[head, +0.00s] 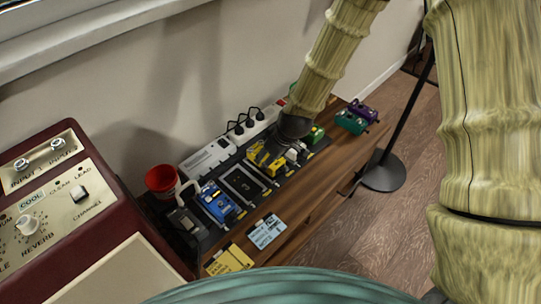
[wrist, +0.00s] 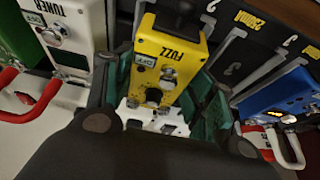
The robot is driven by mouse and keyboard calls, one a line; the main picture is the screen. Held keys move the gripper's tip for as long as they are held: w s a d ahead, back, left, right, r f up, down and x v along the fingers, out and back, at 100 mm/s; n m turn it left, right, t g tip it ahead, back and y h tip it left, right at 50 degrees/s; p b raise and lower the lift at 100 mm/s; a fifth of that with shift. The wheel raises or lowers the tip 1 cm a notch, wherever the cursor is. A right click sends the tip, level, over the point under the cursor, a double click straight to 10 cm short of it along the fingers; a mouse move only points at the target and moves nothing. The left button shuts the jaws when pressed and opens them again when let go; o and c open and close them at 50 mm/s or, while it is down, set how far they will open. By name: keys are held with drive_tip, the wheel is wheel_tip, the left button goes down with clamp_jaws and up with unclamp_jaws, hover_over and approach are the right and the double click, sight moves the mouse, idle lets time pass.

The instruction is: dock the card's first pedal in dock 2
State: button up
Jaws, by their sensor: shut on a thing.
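A yellow pedal marked FUZZ (wrist: 166,62) is between the fingers of my gripper (wrist: 165,95), which is shut on it. In the head view, the yellow pedal (head: 264,160) is under my gripper (head: 284,152), over the right part of the pedalboard. I cannot tell whether it touches the board. An empty dock (head: 243,184) lies just left of it, with a blue pedal (head: 217,203) beyond. The blue pedal also shows in the wrist view (wrist: 280,95). A blue card (head: 266,231) and a yellow card (head: 230,261) lie in front; their writing is too small to read.
A white TUNER pedal (wrist: 70,42) stands close beside my gripper. A green pedal (head: 315,134) is at the board's right end; purple (head: 363,112) and teal (head: 351,123) pedals sit farther right. Behind are a power strip (head: 252,124) and a red cup (head: 160,179). An amplifier (head: 70,205) stands left.

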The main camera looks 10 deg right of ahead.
drive_tip(key=shift+f, duration=0.45)
idle(0.3)
drive_tip(key=o, duration=1.3)
drive_tip(key=o, duration=0.4)
drive_tip(key=shift+r, duration=0.1)
drive_tip(key=shift+r+p, duration=3.2)
drive_tip(key=shift+r, duration=0.7)
